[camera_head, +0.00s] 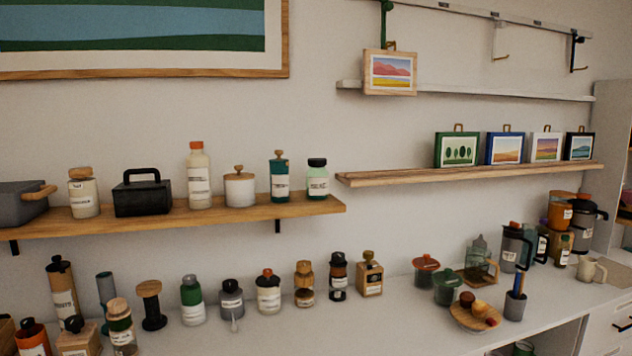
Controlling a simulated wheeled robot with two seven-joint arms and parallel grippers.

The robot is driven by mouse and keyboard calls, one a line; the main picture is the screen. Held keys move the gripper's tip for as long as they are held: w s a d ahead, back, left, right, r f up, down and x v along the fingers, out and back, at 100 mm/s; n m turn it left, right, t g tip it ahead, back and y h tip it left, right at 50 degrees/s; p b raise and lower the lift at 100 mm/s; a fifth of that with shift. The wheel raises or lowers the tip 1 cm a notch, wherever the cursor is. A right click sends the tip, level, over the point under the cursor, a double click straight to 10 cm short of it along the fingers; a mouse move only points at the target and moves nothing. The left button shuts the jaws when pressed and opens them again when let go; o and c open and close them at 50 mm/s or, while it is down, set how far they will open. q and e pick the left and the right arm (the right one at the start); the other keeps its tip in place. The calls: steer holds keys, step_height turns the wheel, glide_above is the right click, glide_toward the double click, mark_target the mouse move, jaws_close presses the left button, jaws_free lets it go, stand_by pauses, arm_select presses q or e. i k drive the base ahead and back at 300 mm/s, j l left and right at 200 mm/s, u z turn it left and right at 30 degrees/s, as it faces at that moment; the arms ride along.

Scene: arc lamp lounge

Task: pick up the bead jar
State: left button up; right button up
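Several jars are in view, but their labels are too small to read, so I cannot tell which is the bead jar. Also there are a tall bottle with an orange cap (198,178) and a white pot with a wooden lid (239,189). On the counter, a clear jar with a wooden lid (122,332) stands at the front left. Neither of my grippers is in view.
The left wooden shelf (150,222) also holds a black box (142,197) and a teal bottle (280,178). The counter (350,325) below carries a row of bottles, a wooden plate (463,318) and a pen cup (514,307). Its front middle is clear. Small framed pictures (505,148) line the right shelf.

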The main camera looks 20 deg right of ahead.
mark_target(317, 176)
steer(key=i+l, duration=0.1)
steer(key=l, duration=0.4)
steer(key=i+l, duration=0.1)
steer(key=l, duration=0.45)
steer(key=i+l, duration=0.1)
steer(key=l, duration=0.4)
steer(key=i+l, duration=0.15)
steer(key=l, duration=0.35)
steer(key=i+l, duration=0.1)
steer(key=l, duration=0.45)
